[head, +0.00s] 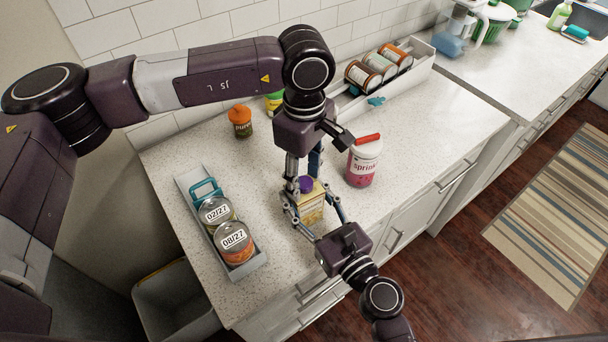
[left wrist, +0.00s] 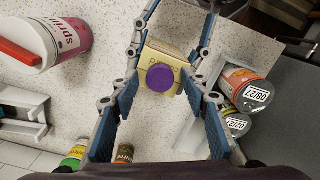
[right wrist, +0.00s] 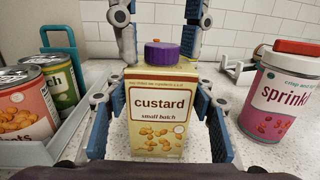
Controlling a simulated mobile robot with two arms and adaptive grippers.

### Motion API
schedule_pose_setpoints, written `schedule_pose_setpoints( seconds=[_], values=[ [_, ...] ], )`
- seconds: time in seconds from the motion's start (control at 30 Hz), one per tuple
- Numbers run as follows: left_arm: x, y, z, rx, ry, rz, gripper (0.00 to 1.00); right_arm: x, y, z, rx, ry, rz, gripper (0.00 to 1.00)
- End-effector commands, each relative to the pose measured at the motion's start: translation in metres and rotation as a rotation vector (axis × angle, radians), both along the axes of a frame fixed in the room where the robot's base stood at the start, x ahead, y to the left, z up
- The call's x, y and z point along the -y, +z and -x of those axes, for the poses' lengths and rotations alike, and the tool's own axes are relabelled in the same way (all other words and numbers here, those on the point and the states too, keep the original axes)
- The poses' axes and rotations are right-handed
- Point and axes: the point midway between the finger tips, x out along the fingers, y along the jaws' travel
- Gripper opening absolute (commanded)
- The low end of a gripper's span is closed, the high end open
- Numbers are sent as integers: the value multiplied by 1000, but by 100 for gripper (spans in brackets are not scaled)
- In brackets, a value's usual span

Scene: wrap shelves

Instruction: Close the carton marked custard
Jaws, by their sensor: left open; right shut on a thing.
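The custard carton (right wrist: 158,108) is a cream box standing upright on the counter; it also shows in the head view (head: 313,211) and the left wrist view (left wrist: 158,57). A purple round cap (right wrist: 162,54) sits on its top; I cannot tell how tightly it is seated. My right gripper (right wrist: 158,112) is shut on the carton's sides, low to mid height. My left gripper (left wrist: 161,92) comes from above and is open. Its fingers stand on either side of the cap, apart from it. In the head view the fingers partly hide the carton.
A sprinkles jar (head: 362,165) with a red piece on its lid stands right of the carton. A grey tray (head: 258,267) with two dated cans (head: 235,242) lies to the left. An orange-lidded jar (head: 240,124) and a jar rack (head: 418,72) stand behind. The counter's front edge is close.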

Motion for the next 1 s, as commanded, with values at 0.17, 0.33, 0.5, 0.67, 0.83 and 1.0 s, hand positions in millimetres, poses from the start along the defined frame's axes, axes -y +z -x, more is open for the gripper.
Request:
schedule_pose_setpoints(
  seconds=[0.17,0.33,0.5,0.67,0.83,1.0],
  values=[
    [0,9,0,1,0,1,42,0,0,0,0,0,1,0],
    [1,32,0,2,0,1,42,0,-1,0,0,0,1,0],
    [1,45,0,-1,0,1,42,0,-1,0,0,0,1,0],
    [0,45,0,-1,0,1,42,0,-1,0,0,0,1,0],
    [0,46,0,-1,20,1,39,0,0,0,0,0,1,0],
    [0,50,0,0,168,0,39,0,0,0,0,0,1,0]
  ],
)
